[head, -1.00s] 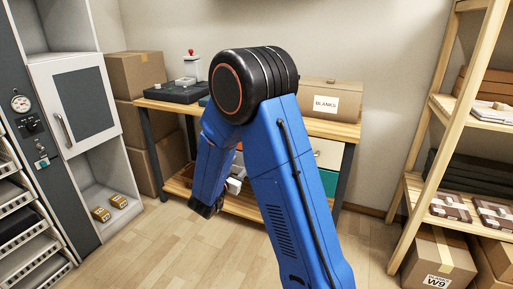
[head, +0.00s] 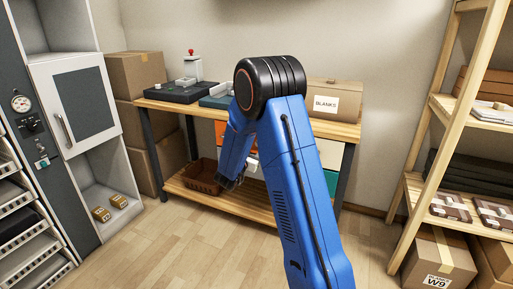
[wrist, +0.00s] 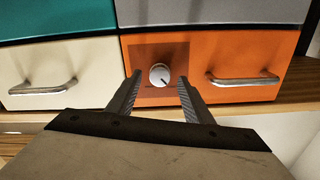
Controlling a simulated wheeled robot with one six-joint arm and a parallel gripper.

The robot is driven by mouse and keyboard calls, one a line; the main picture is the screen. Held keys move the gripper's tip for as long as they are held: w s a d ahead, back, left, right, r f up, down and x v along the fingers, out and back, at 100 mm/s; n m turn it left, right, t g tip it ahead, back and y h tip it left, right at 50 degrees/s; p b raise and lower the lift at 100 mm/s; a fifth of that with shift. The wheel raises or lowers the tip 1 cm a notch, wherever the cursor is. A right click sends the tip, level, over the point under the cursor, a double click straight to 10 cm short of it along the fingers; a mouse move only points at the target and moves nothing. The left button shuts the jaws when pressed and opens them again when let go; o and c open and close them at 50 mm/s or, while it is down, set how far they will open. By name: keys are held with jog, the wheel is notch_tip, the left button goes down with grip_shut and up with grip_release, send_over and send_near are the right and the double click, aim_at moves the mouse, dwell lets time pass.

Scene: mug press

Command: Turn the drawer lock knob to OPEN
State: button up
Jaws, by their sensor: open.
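The drawer lock knob (wrist: 160,75) is a small round white dial with a dark pointer mark, on a brown plate on the orange drawer front (wrist: 235,60). The pointer seems to face lower right; any lettering is too small to read. My gripper (wrist: 159,82) is open in the wrist view. Its two fingers point at the drawer, one to each side of the knob in the picture, with nothing between them. I cannot tell how far the fingertips are from the plate. In the head view the orange drawer (head: 220,130) shows partly behind my arm, and the knob is hidden.
A metal handle (wrist: 242,79) sticks out right of the knob. A cream drawer (wrist: 50,75) with its own handle is at left, a teal one (wrist: 50,18) above it. The bench (head: 335,128) has a brown basket (head: 203,178) on its lower shelf. Floor in front is clear.

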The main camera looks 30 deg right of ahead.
jog(key=shift+x, duration=0.85)
jog(key=c, duration=1.1)
jog(key=shift+o, duration=0.2)
